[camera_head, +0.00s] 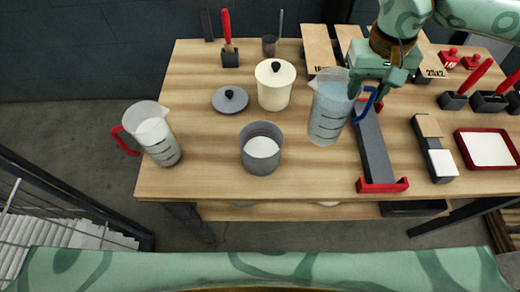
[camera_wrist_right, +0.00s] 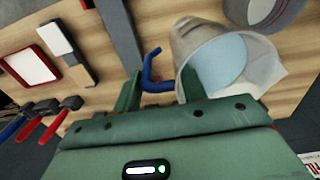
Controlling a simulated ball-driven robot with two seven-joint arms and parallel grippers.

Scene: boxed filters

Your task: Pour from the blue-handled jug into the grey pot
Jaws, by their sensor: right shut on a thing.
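The blue-handled jug (camera_head: 328,118) is clear with dark marks and stands nearly upright right of the grey pot in the head view. The wrist view shows pale blue contents in the jug (camera_wrist_right: 218,62). My right gripper (camera_head: 371,92) is shut on its blue handle (camera_wrist_right: 152,78), with a finger on each side. I cannot tell whether the jug's base touches the table. The grey pot (camera_head: 262,168) is open, with something white inside. Part of the pot shows at the top right of the wrist view (camera_wrist_right: 285,20). My left gripper is not in view.
A red-handled jug (camera_head: 160,142) stands at the table's left edge. A cream lidded pot (camera_head: 274,92) and a grey lid (camera_head: 230,104) lie behind the grey pot. A dark bar with red ends (camera_head: 374,150) lies right of the jug. The front left tabletop is clear.

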